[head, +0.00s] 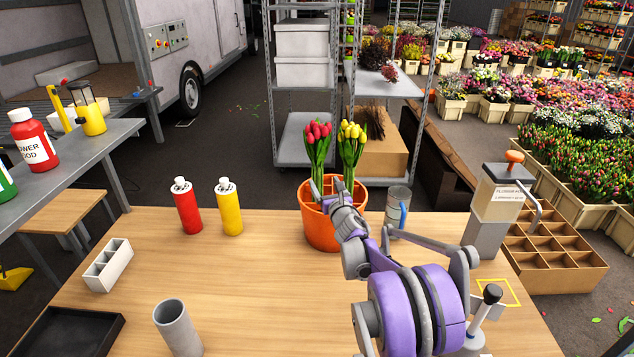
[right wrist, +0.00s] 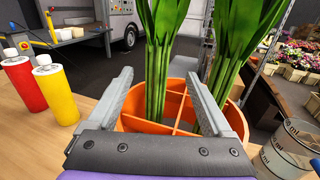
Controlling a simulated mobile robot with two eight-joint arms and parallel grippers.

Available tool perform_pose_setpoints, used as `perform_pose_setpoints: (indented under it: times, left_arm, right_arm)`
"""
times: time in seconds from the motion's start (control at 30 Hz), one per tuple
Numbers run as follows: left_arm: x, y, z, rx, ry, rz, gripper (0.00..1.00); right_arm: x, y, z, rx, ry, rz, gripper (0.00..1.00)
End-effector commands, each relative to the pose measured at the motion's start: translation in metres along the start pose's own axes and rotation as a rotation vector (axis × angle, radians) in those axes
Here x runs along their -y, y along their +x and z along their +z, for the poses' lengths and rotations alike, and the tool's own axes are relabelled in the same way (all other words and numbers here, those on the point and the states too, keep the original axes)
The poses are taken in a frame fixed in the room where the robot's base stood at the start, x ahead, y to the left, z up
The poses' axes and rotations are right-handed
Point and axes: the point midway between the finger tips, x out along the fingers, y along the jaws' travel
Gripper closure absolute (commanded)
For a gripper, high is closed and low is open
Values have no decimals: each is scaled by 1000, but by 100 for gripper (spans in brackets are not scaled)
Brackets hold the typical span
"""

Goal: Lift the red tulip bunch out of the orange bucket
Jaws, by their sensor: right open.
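The red tulip bunch (head: 317,147) stands upright in the left part of the orange bucket (head: 320,233), on the table. A yellow tulip bunch (head: 350,150) stands to its right. My right gripper (head: 328,188) is open at the bucket's top, in front of the bunches. In the right wrist view, the green stems of the red bunch (right wrist: 158,55) show between the two open fingers (right wrist: 158,78), not gripped. I cannot tell how deep they sit between them. The bucket's dividers (right wrist: 178,108) show there; the blossoms are out of that view. My left gripper is not in view.
A red bottle (head: 187,207) and a yellow bottle (head: 229,207) stand left of the bucket. A grey cylinder (head: 177,326) is at the front left. The table's middle is clear.

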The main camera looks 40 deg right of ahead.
Motion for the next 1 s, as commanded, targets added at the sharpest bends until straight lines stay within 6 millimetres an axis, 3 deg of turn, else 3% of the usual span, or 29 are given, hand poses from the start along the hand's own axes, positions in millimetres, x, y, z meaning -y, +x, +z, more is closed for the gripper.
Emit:
perform_pose_setpoints:
  times: [0.3, 0.53, 0.8, 1.0]
  left_arm:
    - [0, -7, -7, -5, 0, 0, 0]
    - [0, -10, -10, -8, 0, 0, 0]
    - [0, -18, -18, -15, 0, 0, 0]
    - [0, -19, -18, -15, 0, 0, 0]
  right_arm:
    - [0, 48, 0, 6, -31, 7, 16]
    - [-1, 65, -1, 5, -28, 6, 16]
    - [-4, 102, -1, 5, -28, 5, 16]
    - [-4, 109, -3, 5, -28, 5, 16]
